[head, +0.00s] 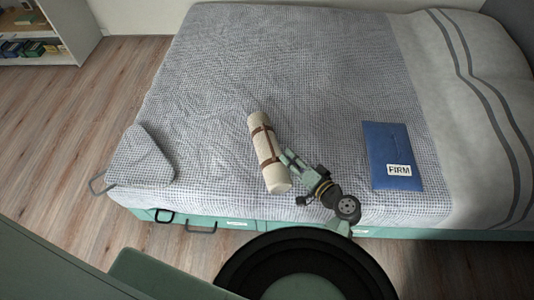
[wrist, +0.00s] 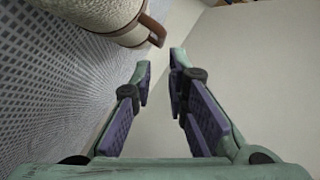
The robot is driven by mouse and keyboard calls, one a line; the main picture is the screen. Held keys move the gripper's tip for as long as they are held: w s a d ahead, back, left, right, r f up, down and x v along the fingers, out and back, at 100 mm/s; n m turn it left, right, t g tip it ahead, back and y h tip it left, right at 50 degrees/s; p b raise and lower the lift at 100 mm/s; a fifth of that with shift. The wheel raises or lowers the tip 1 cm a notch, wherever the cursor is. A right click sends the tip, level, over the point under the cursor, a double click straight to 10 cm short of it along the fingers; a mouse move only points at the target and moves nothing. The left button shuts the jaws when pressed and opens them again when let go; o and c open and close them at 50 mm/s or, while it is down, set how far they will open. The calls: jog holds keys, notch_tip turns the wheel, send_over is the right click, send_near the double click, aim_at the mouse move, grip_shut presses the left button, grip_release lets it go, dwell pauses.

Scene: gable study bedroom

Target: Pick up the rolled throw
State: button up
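The rolled throw (head: 266,150) is a cream roll bound with brown straps, lying on the checked bed cover near the bed's front edge. Its strapped side also shows at the top left of the wrist view (wrist: 88,16). My gripper (head: 287,158) is just to the right of the roll in the head view. In the wrist view my gripper (wrist: 162,75) has its fingers apart with nothing between them. The roll lies beyond and to the left of the fingertips there. Whether a finger touches the roll cannot be told from the head view.
A blue FIRM folder (head: 393,155) lies on the bed (head: 210,80) to the right. A folded checked cushion or cloth (head: 141,158) is at the bed's left corner. Drawers with handles (head: 202,228) line the bed's front. A shelf (head: 62,30) stands far left.

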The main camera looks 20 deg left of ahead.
aim_at(269, 139)
jog(key=p+x, duration=0.1)
jog(key=x, duration=0.4)
jog(key=shift+a+f, duration=0.1)
jog(key=p+x, duration=0.2)
jog(key=x, duration=0.2)
jog(key=shift+w+a, duration=0.15)
jog(key=shift+a, duration=0.05)
jog(key=shift+w+a+f, duration=0.1)
jog(key=shift+w+a, duration=0.2)
jog(key=shift+a, duration=0.1)
jog(key=shift+c, duration=0.5)
grip_shut()
